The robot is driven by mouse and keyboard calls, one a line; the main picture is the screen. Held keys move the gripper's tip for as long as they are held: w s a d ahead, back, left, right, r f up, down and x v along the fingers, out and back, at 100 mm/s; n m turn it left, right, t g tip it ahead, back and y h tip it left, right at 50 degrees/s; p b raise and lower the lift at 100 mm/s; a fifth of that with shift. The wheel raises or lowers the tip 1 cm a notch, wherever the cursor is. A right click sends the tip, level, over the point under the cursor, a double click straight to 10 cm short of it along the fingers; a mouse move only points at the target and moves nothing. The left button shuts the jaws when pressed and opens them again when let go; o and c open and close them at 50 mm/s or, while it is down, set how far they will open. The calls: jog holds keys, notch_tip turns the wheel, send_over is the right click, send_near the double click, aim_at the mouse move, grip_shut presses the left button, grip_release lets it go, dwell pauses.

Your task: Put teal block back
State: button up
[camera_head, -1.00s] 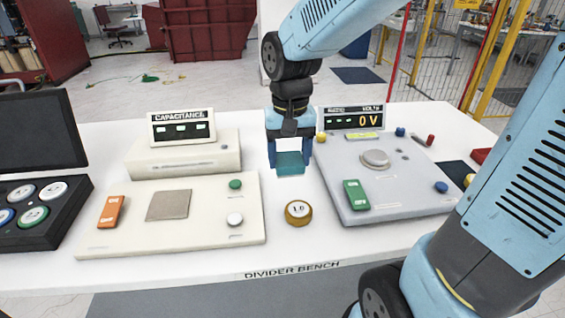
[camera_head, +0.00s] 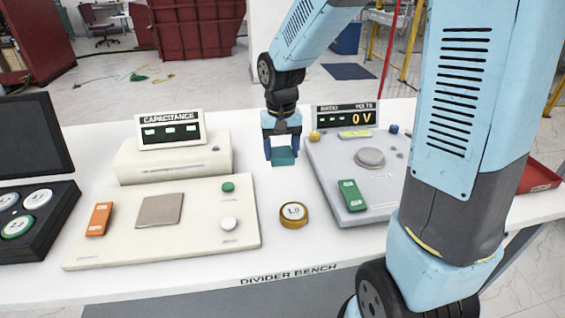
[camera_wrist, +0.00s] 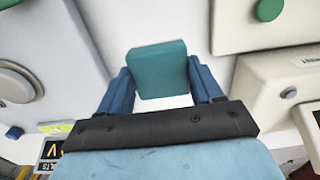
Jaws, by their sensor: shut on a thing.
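The teal block (camera_head: 283,156) is between the fingers of my gripper (camera_head: 282,150), over the white bench between the capacitance unit and the volts unit. In the wrist view the teal block (camera_wrist: 160,70) fills the space between the two blue fingers of my gripper (camera_wrist: 162,88), which is shut on it. A white strip shows below the block there. I cannot tell whether the block touches the bench top.
The capacitance unit (camera_head: 101,247) with an orange block (camera_head: 99,219) stands left. The volts unit (camera_head: 327,189) with a green block (camera_head: 352,195) stands right. A gold-rimmed weight (camera_head: 294,214) sits in front between them. A black case (camera_head: 62,217) is far left, a red tray (camera_head: 540,176) far right.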

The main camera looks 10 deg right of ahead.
aim_at(281, 154)
jog(key=shift+w+d+f, duration=0.15)
jog(key=shift+w+f, duration=0.55)
jog(key=shift+f, duration=0.2)
jog(key=shift+w+d+f, duration=0.1)
jog(key=shift+w+f, duration=0.6)
jog(key=shift+f, duration=1.65)
jog(key=o, duration=1.3)
jog(key=shift+f, duration=0.1)
